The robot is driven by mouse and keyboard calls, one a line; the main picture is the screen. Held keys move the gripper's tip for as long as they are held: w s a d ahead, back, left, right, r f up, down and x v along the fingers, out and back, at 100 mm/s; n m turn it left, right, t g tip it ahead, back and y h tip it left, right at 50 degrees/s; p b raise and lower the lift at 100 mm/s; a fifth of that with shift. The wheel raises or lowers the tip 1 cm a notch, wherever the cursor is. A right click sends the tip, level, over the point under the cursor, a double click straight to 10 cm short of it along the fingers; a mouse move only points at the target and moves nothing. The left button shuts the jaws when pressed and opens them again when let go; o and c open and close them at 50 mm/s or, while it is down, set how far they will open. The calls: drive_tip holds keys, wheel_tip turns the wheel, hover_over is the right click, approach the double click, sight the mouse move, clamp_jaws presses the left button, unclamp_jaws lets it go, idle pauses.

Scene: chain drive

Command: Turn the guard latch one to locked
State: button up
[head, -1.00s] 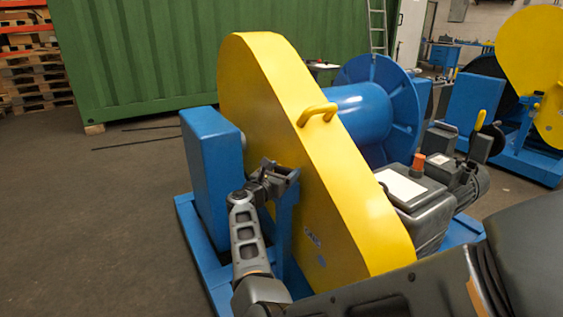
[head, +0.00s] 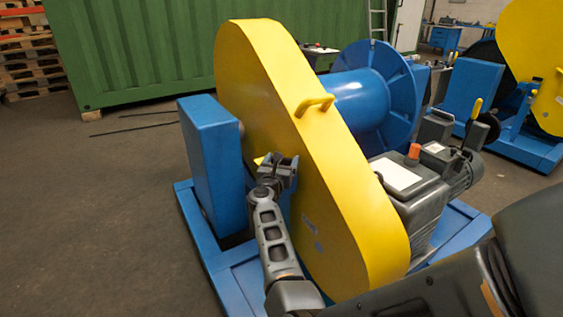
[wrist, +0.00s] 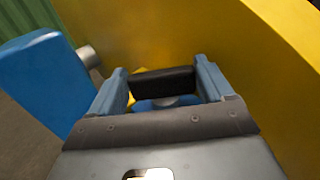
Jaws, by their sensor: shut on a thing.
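The yellow chain guard (head: 300,130) stands upright across the middle of the head view, and it fills the back and right of the wrist view (wrist: 240,40). My gripper (head: 278,168) is at its left face. In the wrist view my gripper (wrist: 163,82) has its fingers on both ends of a black bar, the grip of guard latch one (wrist: 165,80). A round grey pivot on a blue part shows just below the bar. A small yellow piece shows behind it. My gripper hides the latch in the head view, so its angle is hard to tell.
A blue bearing block (head: 212,155) with a grey shaft stands close left of my gripper. The blue base frame (head: 195,222) runs below. A blue drum (head: 365,100) and a grey motor box (head: 405,195) lie beyond the guard. Floor at the left is clear.

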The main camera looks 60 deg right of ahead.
drive_tip(key=o, duration=0.9)
drive_tip(key=shift+o, duration=0.2)
drive_tip(key=shift+f, duration=0.1)
